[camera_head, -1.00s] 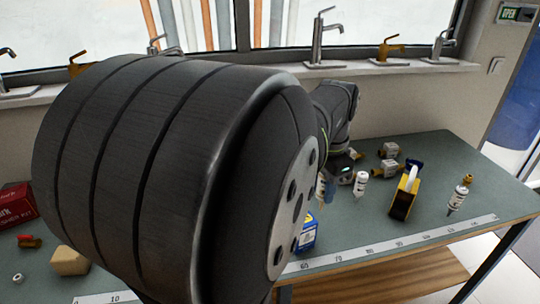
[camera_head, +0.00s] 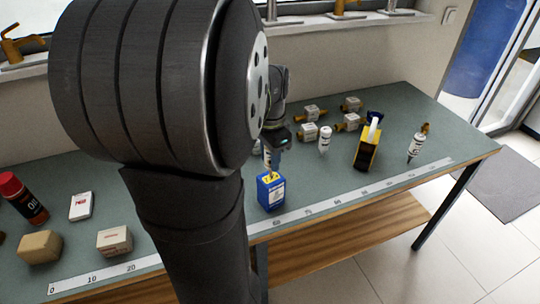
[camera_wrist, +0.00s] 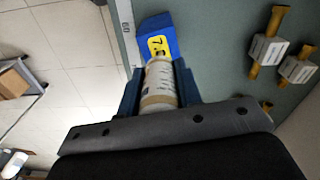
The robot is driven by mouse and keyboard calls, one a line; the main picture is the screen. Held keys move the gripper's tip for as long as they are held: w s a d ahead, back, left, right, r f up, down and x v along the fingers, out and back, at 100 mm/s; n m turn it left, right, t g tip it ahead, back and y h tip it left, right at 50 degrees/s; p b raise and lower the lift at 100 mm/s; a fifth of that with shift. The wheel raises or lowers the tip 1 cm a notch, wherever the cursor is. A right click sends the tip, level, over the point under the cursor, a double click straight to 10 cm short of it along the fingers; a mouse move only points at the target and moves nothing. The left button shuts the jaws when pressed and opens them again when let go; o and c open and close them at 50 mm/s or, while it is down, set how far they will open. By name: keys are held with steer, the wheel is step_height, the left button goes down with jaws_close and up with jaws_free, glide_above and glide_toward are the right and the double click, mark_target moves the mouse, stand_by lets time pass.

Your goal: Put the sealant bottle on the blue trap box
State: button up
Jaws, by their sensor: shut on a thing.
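My gripper (camera_wrist: 158,88) is shut on the sealant bottle (camera_wrist: 158,80), a pale cylinder with printed markings between the two fingers. In the head view my gripper (camera_head: 271,150) is beyond and above the blue trap box (camera_head: 271,194), and the bottle (camera_head: 267,157) shows only as a small pale piece. The box is blue with a yellow patch on top and stands near the table's front edge. In the wrist view the box (camera_wrist: 170,30) lies just past the bottle's far end. I cannot tell whether they touch.
A measuring strip (camera_head: 380,186) runs along the front edge. My arm hides the table's middle left.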

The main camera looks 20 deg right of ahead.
steer(key=o, duration=1)
steer(key=shift+f, duration=0.15)
step_height(320, 180, up, 12)
steer(key=shift+r, duration=0.2)
step_height(320, 180, down, 12)
steer(key=shift+f, duration=0.2)
step_height(320, 180, up, 3)
steer(key=shift+f, duration=0.2)
steer(key=shift+r, duration=0.75)
steer(key=shift+o, duration=0.4)
